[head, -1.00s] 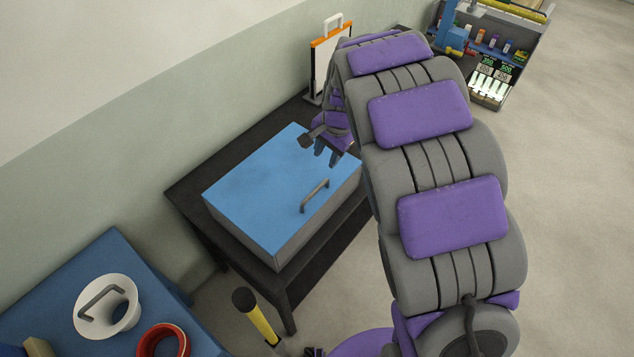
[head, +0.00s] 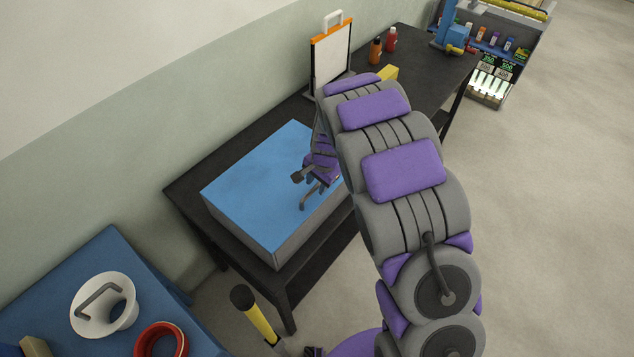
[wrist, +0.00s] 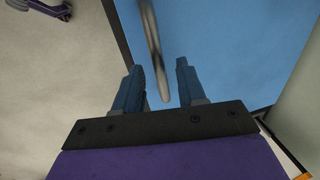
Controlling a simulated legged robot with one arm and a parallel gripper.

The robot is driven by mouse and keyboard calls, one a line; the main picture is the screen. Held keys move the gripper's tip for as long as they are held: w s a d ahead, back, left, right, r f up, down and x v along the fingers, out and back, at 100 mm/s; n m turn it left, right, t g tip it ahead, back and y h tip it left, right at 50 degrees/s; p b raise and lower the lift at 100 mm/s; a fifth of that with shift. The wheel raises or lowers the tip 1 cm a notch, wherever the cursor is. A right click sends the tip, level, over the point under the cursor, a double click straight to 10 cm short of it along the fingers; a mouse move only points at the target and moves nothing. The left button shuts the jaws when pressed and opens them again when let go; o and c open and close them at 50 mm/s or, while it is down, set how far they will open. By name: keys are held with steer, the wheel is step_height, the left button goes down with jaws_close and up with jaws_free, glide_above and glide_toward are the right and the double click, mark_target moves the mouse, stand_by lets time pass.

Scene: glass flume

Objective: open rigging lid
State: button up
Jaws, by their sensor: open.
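The rigging lid (head: 262,170) is a flat blue panel that lies closed on top of a grey box (head: 290,247) on a black table. Its grey bar handle (head: 306,203) is near the box's front right edge, partly hidden by my gripper (head: 313,190). In the wrist view my gripper (wrist: 157,85) is open, with its two blue-grey fingers apart. The handle (wrist: 153,50) shows between and beyond the fingertips, over the blue lid (wrist: 230,45). I cannot tell whether a finger touches it.
The black table (head: 185,195) runs along the wall. An orange-topped white board (head: 331,55), bottles (head: 375,50) and a yellow block (head: 388,74) stand farther back. Floor at right is clear.

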steer(key=shift+f, duration=0.1)
steer(key=shift+c, duration=0.2)
jaws_close()
stand_by(0.5)
